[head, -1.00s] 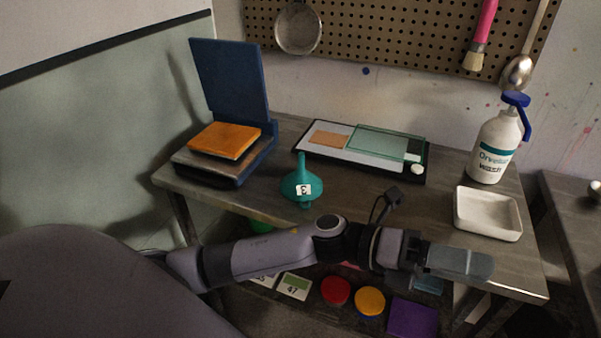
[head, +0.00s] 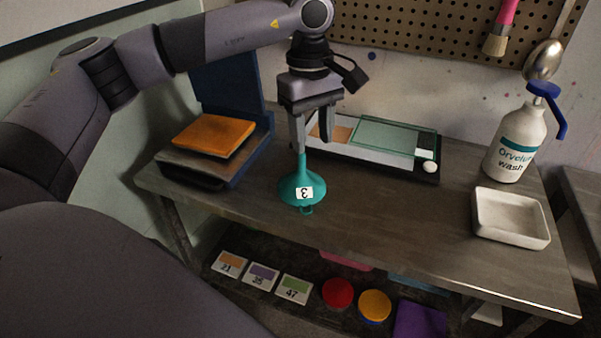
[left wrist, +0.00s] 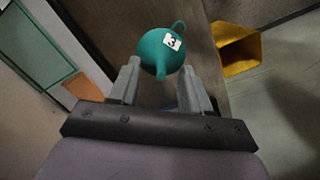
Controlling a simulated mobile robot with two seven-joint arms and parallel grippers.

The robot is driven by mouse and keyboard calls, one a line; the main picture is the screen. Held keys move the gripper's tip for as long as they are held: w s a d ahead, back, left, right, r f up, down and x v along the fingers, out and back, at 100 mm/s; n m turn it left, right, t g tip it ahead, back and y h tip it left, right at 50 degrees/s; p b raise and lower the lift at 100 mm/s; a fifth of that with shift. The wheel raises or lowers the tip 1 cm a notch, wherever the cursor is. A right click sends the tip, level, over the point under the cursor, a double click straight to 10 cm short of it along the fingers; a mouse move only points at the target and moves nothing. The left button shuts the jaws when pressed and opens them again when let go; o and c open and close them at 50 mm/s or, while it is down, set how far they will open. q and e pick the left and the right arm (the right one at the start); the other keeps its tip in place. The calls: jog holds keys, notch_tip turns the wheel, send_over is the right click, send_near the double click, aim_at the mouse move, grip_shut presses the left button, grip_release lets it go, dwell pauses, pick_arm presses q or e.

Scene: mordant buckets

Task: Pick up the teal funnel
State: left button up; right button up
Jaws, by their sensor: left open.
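The teal funnel (head: 298,186) stands on the table with its spout up and a white label marked 3 on its cone. Its hanging loop is at the front. In the left wrist view the funnel (left wrist: 160,52) lies just beyond and between the open fingertips (left wrist: 162,75). I cannot tell whether a finger touches the spout. My right gripper is not in view.
A blue press with an orange block (head: 212,136) stands left of the funnel. A framed tray (head: 385,140) lies behind. Jars and cards fill the lower shelf. The tabletop front is clear.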

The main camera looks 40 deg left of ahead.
pick_arm(q)
jog(key=shift+w+a+r+y, duration=0.1)
jog(key=shift+a+r+y, duration=0.15)
jog(key=shift+a, duration=0.35)
jog(key=shift+w+a+r+y, duration=0.1)
jog(key=shift+a+r+y, duration=0.1)
jog(key=shift+a, duration=0.4)
jog(key=p, duration=0.1)
send_over(301, 187)
jog(key=w+a, duration=0.1)
jog(key=w, duration=0.1)
notch_tip(301, 187, down, 7)
jog(key=shift+a+r, duration=0.1)
grip_shut()
